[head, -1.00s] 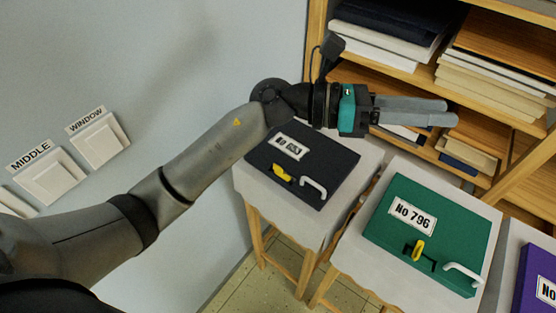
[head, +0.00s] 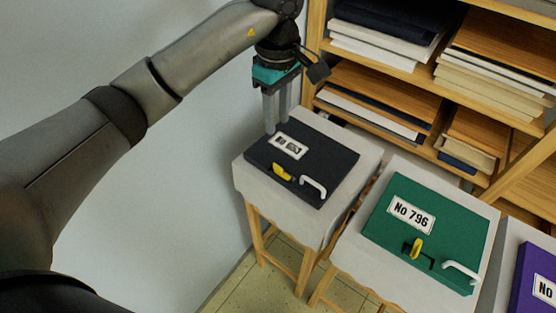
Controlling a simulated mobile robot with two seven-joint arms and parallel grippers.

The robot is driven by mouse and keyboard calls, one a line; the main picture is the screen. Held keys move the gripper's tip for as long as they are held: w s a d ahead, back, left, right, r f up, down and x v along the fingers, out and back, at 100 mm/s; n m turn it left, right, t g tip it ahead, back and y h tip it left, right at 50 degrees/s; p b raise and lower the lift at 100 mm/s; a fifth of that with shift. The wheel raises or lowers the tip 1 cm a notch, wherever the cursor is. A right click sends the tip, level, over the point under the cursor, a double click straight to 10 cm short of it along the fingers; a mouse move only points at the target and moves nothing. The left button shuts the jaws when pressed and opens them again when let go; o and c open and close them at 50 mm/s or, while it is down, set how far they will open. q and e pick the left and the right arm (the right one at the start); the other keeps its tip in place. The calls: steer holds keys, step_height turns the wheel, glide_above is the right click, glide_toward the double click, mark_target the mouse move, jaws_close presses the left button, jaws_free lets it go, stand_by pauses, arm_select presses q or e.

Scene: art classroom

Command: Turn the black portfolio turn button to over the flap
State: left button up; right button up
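The black portfolio (head: 325,158) lies flat on a cloth-covered stand, with a white number label (head: 288,146) and a white handle (head: 314,188) at its front edge. Its yellow turn button (head: 283,173) sits near the front edge, left of the handle, and looks slanted. I cannot tell exactly how it lies against the flap. My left gripper (head: 276,126) points down above the back left part of the black portfolio, behind the label and away from the button. Its two fingers look close together, and I cannot tell whether there is a gap. My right gripper is not in view.
A green portfolio (head: 440,215) with a yellow button (head: 417,247) lies on the stand to the right. A purple portfolio (head: 537,280) is at the right edge. A wooden shelf (head: 430,73) with boards stands behind. The wall (head: 190,190) is at left.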

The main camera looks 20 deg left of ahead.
mark_target(278, 166)
arm_select(q)
step_height(278, 166, down, 14)
steer(key=shift+d+f+p, duration=0.1)
steer(key=shift+f+p, duration=0.1)
steer(key=shift+p, duration=0.3)
jaws_close()
stand_by(0.5)
